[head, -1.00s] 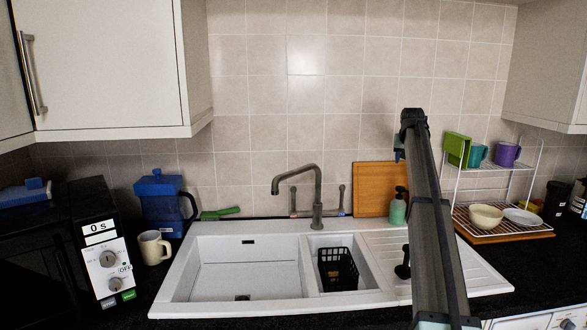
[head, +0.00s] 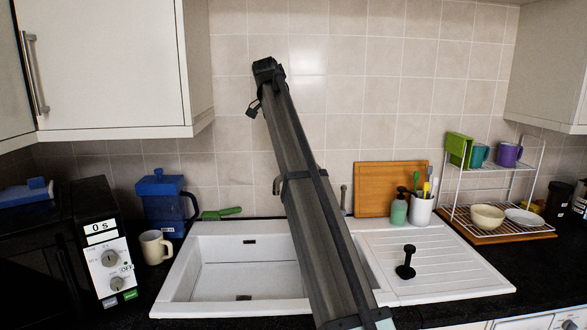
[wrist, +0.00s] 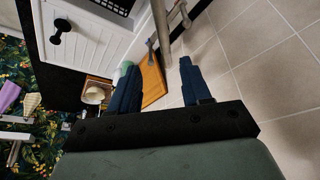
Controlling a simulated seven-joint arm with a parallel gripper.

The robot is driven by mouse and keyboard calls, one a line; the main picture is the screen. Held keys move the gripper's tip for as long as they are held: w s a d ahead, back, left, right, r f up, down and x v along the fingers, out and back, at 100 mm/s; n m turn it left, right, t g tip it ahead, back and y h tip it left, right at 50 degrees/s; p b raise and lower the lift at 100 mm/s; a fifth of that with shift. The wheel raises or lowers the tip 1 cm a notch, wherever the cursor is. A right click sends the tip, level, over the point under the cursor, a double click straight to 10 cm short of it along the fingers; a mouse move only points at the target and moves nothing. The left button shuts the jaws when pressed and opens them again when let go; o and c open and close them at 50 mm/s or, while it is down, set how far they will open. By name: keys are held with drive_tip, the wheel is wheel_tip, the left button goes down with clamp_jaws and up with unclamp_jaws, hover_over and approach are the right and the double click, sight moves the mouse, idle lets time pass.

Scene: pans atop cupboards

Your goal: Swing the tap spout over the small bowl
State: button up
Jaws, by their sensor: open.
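The grey tap (wrist: 161,25) stands at the back of the white sink. In the head view my arm covers most of it; only the spout end (head: 277,186) shows left of the arm, on the large basin's side. The sink's small bowl is hidden behind my arm in the head view. In the wrist view a black basket (wrist: 118,4) in the sink shows at the top edge. My gripper (head: 252,108) is high in front of the tiled wall, above the tap. In the wrist view its two blue fingers (wrist: 158,82) are apart, with nothing between them.
The large basin (head: 240,270) is empty. A black plunger-like object (head: 406,263) stands on the drainer. A soap bottle (head: 398,209), a utensil pot (head: 421,211) and a wooden board (head: 375,185) are right of the tap. A blue jug (head: 163,200) is left of the sink.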

drive_tip(key=x, duration=0.8)
drive_tip(key=a+x, duration=0.1)
drive_tip(key=x, duration=0.4)
drive_tip(key=shift+f, duration=0.15)
clamp_jaws()
idle(0.3)
